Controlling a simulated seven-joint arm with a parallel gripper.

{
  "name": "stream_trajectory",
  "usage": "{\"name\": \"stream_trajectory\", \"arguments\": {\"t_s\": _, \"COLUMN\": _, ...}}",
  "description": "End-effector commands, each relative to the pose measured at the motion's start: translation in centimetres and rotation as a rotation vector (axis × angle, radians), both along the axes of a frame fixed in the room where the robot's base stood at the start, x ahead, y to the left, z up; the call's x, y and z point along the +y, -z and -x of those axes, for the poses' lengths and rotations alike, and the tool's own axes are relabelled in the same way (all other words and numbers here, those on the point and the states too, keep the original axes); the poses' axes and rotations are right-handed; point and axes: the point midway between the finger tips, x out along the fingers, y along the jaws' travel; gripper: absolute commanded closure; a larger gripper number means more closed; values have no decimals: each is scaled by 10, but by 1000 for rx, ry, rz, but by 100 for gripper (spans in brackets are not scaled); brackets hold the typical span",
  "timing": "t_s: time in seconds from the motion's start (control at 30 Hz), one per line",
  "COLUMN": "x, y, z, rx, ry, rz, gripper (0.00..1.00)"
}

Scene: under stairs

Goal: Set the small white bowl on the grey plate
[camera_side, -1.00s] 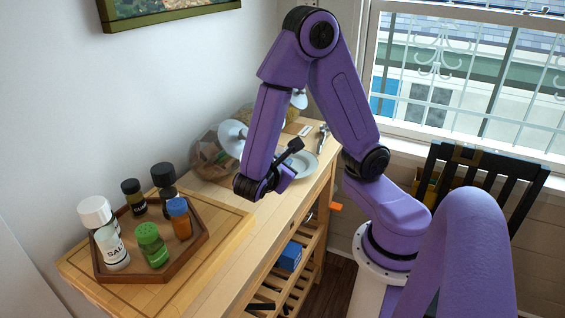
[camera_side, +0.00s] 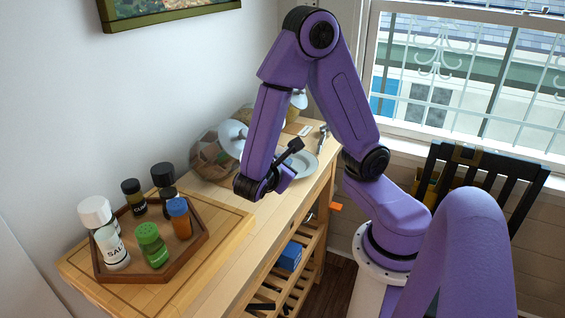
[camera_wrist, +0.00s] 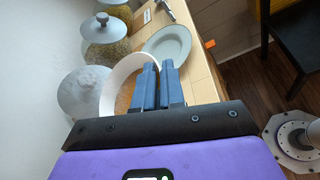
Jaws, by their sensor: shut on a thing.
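The small white bowl (camera_wrist: 112,82) shows in the wrist view as a thin curved white rim at the left of my fingers. My gripper (camera_wrist: 159,66) is shut on the bowl's rim, with its blue fingers close together. The grey plate (camera_wrist: 181,43) lies on the wooden table just beyond the fingertips in the wrist view, and looks empty. In the side view the plate (camera_side: 303,167) is partly hidden by my gripper (camera_side: 285,168). I cannot make out the bowl in the side view.
Lidded jars (camera_wrist: 105,35) stand along the wall, left of the plate. A wooden tray (camera_side: 187,245) with several spice bottles stands on a board at the table's near end. A metal utensil (camera_side: 322,138) lies behind the plate. The table's right edge is close to the plate.

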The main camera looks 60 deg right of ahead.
Motion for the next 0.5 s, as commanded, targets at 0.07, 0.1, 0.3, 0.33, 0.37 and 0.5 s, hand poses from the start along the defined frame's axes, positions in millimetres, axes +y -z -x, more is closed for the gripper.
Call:
{"name": "stream_trajectory", "arguments": {"t_s": 0.07, "x": 0, "y": 0, "z": 0, "rx": -1, "ry": 0, "rz": 1, "gripper": 100}}
{"name": "stream_trajectory", "arguments": {"t_s": 0.1, "x": 0, "y": 0, "z": 0, "rx": -1, "ry": 0, "rz": 1, "gripper": 100}}
{"name": "stream_trajectory", "arguments": {"t_s": 0.3, "x": 0, "y": 0, "z": 0, "rx": -1, "ry": 0, "rz": 1, "gripper": 100}}
{"name": "stream_trajectory", "arguments": {"t_s": 0.33, "x": 0, "y": -1, "z": 0, "rx": -1, "ry": 0, "rz": 1, "gripper": 100}}
{"name": "stream_trajectory", "arguments": {"t_s": 0.37, "x": -1, "y": -1, "z": 0, "rx": -1, "ry": 2, "rz": 1, "gripper": 100}}
{"name": "stream_trajectory", "arguments": {"t_s": 0.5, "x": -10, "y": -7, "z": 7, "rx": -6, "ry": 42, "rz": -7, "gripper": 100}}
